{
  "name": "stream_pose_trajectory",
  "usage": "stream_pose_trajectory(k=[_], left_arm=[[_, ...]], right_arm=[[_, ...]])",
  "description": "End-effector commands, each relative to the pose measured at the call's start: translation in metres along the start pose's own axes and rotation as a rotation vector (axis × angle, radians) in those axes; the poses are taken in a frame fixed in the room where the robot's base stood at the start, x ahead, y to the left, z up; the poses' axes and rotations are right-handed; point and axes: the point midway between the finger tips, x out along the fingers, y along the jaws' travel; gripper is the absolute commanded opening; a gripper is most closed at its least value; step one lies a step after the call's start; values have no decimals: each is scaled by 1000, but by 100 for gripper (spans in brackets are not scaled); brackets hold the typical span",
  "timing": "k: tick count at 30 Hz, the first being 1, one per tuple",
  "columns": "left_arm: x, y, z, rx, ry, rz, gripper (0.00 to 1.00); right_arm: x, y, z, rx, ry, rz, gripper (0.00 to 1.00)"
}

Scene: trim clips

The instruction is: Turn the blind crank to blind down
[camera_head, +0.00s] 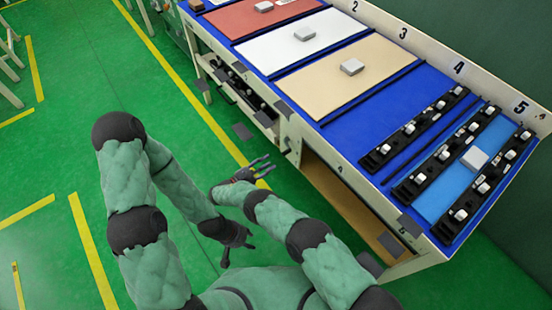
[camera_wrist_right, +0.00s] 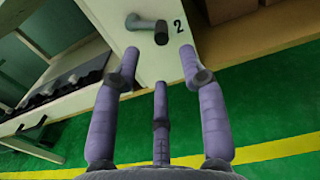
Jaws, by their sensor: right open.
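A small crank (camera_wrist_right: 148,27), a grey arm with a dark knob, is mounted on a pale panel (camera_wrist_right: 210,40) marked 2 in the right wrist view. I cannot tell whether it is the blind crank. My right gripper (camera_wrist_right: 160,62) has its purple fingers spread, empty, just in front of and below the crank, apart from it. In the head view my right gripper (camera_head: 258,168) is beside the workbench's front side. My left gripper (camera_head: 237,250) hangs low over the floor; its fingers are too small to judge. No blind can be made out clearly.
The long workbench (camera_head: 340,158) has a blue top with numbered stations and several trim panels. Black clip strips (camera_head: 415,130) lie at station 4. In the right wrist view, a black handle (camera_wrist_right: 32,132) sticks out at the left.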

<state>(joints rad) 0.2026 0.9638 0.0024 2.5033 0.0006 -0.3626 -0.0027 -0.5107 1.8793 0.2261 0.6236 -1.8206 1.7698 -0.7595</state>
Motion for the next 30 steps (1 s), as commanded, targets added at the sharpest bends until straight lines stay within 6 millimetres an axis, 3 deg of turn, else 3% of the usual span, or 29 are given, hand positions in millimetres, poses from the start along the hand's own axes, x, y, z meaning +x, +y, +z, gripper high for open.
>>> stream_pose_trajectory(k=[3, 9, 18, 20, 22, 26, 30], left_arm=[[0, 0, 0, 0, 0, 0, 40], [0, 0, 0, 0, 0, 0, 40], [0, 0, 0, 0, 0, 0, 40], [0, 0, 0, 0, 0, 0, 40], [0, 0, 0, 0, 0, 0, 40], [-2, 1, 0, 0, 0, 0, 40], [-5, 2, 0, 0, 0, 0, 40]], right_arm=[[-19, 0, 0, 0, 0, 3, 43], [-34, 0, 0, 0, 0, 1, 43], [-36, 0, 0, 0, 0, 0, 43], [-36, 0, -1, 0, 2, 0, 54], [-33, 0, -5, 3, 20, 4, 54], [-20, 0, -34, 37, 143, 19, 54], [-6, -6, -94, 133, 405, 19, 54]])
